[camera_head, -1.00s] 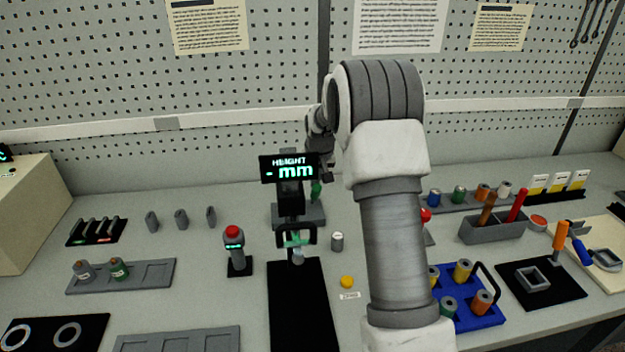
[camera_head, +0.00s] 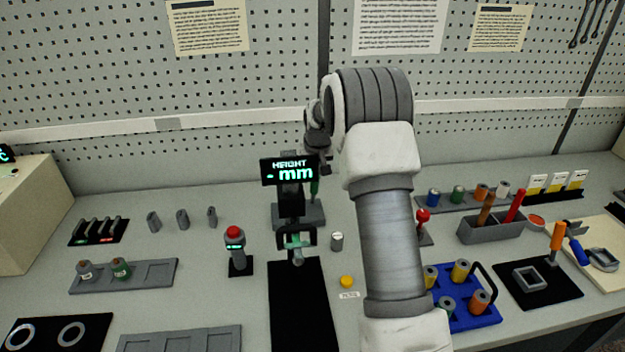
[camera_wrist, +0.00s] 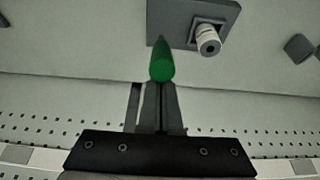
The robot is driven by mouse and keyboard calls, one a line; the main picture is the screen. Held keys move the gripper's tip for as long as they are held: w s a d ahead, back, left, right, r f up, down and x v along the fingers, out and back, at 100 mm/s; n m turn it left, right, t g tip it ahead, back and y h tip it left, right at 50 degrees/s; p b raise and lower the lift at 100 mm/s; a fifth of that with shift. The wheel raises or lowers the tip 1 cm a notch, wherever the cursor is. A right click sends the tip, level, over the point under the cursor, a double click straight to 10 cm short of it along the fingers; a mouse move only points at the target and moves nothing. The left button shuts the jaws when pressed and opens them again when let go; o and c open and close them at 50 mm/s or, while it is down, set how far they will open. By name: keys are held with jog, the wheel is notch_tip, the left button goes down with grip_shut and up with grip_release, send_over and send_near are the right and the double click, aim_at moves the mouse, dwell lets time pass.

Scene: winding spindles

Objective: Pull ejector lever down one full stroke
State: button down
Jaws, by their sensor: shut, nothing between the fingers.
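A green handle (camera_wrist: 162,62), apparently the ejector lever, sticks out from a grey plate (camera_wrist: 170,15) in the wrist view. In the head view the green handle (camera_head: 314,190) shows as a small upright piece behind the height display (camera_head: 289,171), on a grey base (camera_head: 312,214). My gripper (camera_wrist: 157,86) is shut and empty, its fingertips right at the handle's rounded end. I cannot tell whether they touch it. In the head view my gripper (camera_head: 325,166) is small and dark, above the handle and partly hidden by the display.
A pale cylindrical part (camera_wrist: 207,38) stands beside the handle in the wrist view. A red-knobbed lever (camera_head: 422,217) is right of my forearm. A red-topped button post (camera_head: 235,245) stands left of the display. The pegboard wall (camera_head: 120,70) is behind.

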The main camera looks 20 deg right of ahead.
jog(key=shift+w+d+r+p, duration=0.1)
jog(key=shift+w+p, duration=0.3)
jog(key=shift+w, duration=0.3)
jog(key=shift+w+d+p, duration=0.15)
jog(key=shift+w+p, duration=0.15)
jog(key=shift+w, duration=0.55)
jog(key=shift+w+d+p, duration=0.15)
jog(key=shift+w+p, duration=0.3)
jog(key=shift+w, duration=0.3)
jog(key=shift+w+d+f+p, duration=0.1)
jog(key=shift+w+f+p, duration=0.1)
jog(key=shift+w, duration=0.2)
jog(key=shift+w+d+f+p, duration=0.1)
jog(key=shift+w+p, duration=0.05)
jog(key=shift+w, duration=0.2)
notch_tip(320, 180, up, 9)
jog(key=w+p, duration=0.1)
jog(key=p, duration=0.4)
jog(key=shift+p, duration=0.4)
